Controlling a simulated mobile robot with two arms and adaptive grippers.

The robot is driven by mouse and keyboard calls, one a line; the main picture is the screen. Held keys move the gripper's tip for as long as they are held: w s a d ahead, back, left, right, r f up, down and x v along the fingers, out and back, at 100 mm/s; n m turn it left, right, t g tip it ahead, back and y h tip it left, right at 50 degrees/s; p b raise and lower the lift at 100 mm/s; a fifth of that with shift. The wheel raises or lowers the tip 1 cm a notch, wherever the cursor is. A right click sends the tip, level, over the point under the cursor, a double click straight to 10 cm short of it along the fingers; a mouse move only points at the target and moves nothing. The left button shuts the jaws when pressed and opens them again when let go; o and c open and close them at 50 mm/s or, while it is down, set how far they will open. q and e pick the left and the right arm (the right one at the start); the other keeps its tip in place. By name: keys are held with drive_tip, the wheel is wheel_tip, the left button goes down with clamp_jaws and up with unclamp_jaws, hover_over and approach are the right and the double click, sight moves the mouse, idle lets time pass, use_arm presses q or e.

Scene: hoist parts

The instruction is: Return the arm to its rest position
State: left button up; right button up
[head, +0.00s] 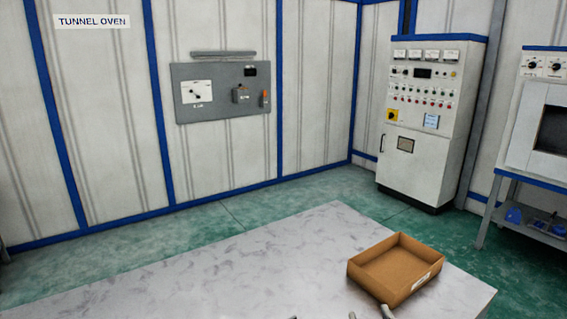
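Neither of my grippers can be made out in the head view, and no part of either arm shows clearly. A pale, marbled table (230,265) fills the lower middle. An open, shallow brown cardboard box (397,268) stands on its right part, with a white label on its near side. It looks empty. Small grey metal pieces (387,312) show at the bottom edge below the box. They are cut off by the frame, and I cannot tell what they are.
A grey wall panel (223,90) with a dial and switches hangs behind. A tall control cabinet (422,120) stands at the back right. An oven-like unit on a blue stand (540,130) is at the right edge. The table's left and middle are clear.

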drive_tip(key=s+d+f+m+g+h, duration=0.1)
drive_tip(key=s+d+f+g, duration=0.1)
drive_tip(key=s+f+g, duration=0.3)
drive_tip(key=s+d+f+g, duration=0.1)
drive_tip(key=s+d+f, duration=0.1)
drive_tip(key=s+f, duration=0.3)
drive_tip(key=s+f+g+y, duration=0.1)
drive_tip(key=s+f+g, duration=0.7)
drive_tip(key=s, duration=0.7)
drive_tip(key=s+f+x, duration=0.1)
drive_tip(key=s+x, duration=0.2)
drive_tip(key=x, duration=1)
drive_tip(key=s+x, duration=0.3)
drive_tip(key=x, duration=1.1)
drive_tip(key=s+d+f+g, duration=0.1)
drive_tip(key=s+d+f, duration=0.1)
drive_tip(key=s+f, duration=1.4)
drive_tip(key=shift+s+n+g, duration=0.3)
drive_tip(key=shift+s, duration=0.55)
